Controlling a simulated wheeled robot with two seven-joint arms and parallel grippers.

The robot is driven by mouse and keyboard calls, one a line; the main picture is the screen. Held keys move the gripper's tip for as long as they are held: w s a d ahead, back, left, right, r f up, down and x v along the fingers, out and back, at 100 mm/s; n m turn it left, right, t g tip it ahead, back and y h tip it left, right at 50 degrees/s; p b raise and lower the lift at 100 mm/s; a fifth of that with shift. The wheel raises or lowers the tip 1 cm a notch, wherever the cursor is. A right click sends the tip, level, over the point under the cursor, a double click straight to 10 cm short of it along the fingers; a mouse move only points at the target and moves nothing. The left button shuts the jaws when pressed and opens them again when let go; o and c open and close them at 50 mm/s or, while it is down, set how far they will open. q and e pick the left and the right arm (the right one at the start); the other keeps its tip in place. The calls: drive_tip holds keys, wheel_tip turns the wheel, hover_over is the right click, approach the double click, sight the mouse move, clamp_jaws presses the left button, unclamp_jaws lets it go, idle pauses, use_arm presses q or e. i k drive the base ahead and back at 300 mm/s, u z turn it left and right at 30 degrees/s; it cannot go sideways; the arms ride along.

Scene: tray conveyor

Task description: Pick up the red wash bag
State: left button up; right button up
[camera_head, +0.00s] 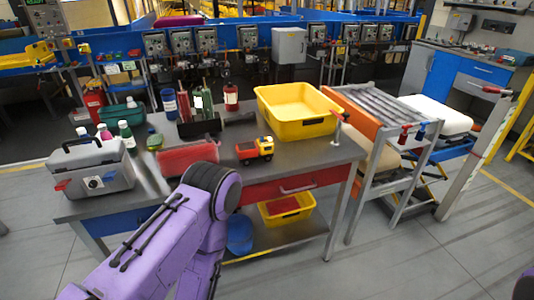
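The red wash bag (187,158) lies on the grey workbench (305,163), left of the toy truck and in front of the black bottle holder. It looks like a long, low red shape, and its near right end is close to my purple arm in the picture. My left arm rises from the lower left and bends at the bench's front edge, covering part of that edge. My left gripper is not visible. My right gripper is not visible either; only a dark part shows at the lower right edge.
A yellow and red toy truck (255,149) and a yellow tray (296,108) stand right of the bag. A grey toolbox (91,168) and several bottles (126,134) stand left. A roller conveyor (385,110) adjoins on the right. A yellow bin (286,211) sits on the lower shelf.

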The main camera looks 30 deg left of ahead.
sight(188, 159)
drive_tip(key=z, duration=0.6)
drive_tip(key=i, duration=1.4)
drive_tip(key=u, duration=0.45)
